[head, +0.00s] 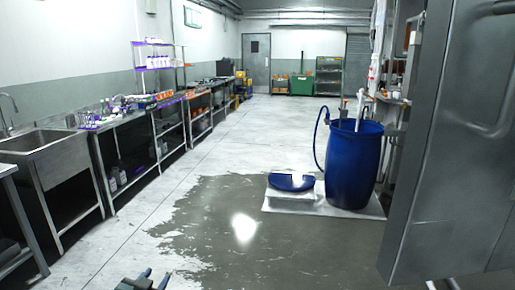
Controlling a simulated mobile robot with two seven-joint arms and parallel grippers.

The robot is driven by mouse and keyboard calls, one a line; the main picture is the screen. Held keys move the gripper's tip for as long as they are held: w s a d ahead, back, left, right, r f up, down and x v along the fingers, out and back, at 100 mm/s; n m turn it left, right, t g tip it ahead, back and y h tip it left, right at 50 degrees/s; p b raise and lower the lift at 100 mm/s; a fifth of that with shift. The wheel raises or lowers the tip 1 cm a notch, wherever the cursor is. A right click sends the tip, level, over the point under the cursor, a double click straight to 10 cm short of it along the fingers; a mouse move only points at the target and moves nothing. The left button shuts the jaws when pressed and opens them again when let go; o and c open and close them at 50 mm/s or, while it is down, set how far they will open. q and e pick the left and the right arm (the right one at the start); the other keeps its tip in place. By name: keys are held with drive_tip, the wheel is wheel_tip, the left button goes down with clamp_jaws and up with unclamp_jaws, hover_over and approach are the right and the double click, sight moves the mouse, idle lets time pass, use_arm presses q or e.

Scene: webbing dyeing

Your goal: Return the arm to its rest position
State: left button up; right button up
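My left gripper (157,278) shows at the bottom edge of the head view, left of centre. Its two dark fingertips stand apart with a gap between them, and nothing shows in the gap. It is over the pale floor near the edge of a wet patch, away from the counters and the drum. Most of the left arm is out of the picture. A small dark piece at the bottom right edge may belong to my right arm; its fingers cannot be made out.
A large grey metal panel (455,150) fills the near right. A blue drum (352,165) stands on a white mat with its blue lid (291,182) beside it. A sink (40,140) and counters line the left wall. The wet floor (225,225) is clear.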

use_arm(q)
drive_tip(key=s+d+f+g+h, duration=0.1)
drive_tip(key=s+d+f, duration=0.2)
drive_tip(key=s, duration=0.6)
drive_tip(key=s+d+f+g, duration=0.1)
drive_tip(key=s+d+f, duration=0.2)
drive_tip(key=s, duration=0.6)
drive_tip(key=s+d+f+g+h, duration=0.1)
drive_tip(key=s+d+f, duration=0.3)
drive_tip(key=s, duration=0.5)
drive_tip(key=shift+s+d+n+g+h, duration=0.35)
drive_tip(key=shift+d+g, duration=0.25)
drive_tip(key=shift+d, duration=0.4)
drive_tip(key=shift+d+f, duration=0.1)
